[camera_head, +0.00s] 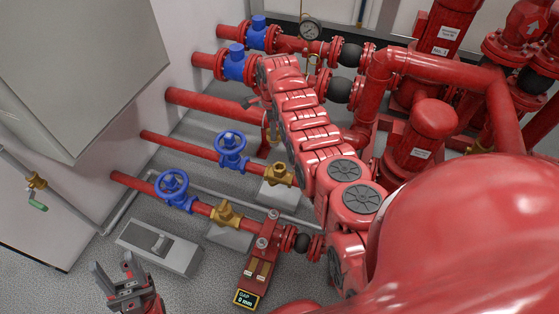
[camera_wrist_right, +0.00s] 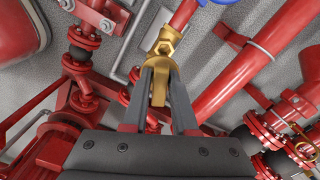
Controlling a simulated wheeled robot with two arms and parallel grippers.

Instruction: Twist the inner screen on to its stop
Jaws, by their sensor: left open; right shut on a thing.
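In the right wrist view my right gripper (camera_wrist_right: 161,74) is shut on a brass part (camera_wrist_right: 158,94), which I take to be the screen. The part lies in line with a brass strainer body (camera_wrist_right: 165,44); the fingers partly cover the join, so I cannot tell how far in it sits. In the head view my right arm hides most of that gripper. Two brass fittings show there: one on the nearer pipe (camera_head: 226,214), one on the farther pipe (camera_head: 280,174). A small display (camera_head: 246,299) reads "GAP 0 mm". My left gripper (camera_head: 122,275) is open and empty at lower left.
Two blue handwheels (camera_head: 173,188) (camera_head: 231,149) stand on the red pipes at left. A grey box (camera_head: 158,246) lies on the floor by the left gripper. Red pumps and pipework (camera_head: 420,130) crowd the right. A large grey cabinet (camera_head: 80,70) is at upper left.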

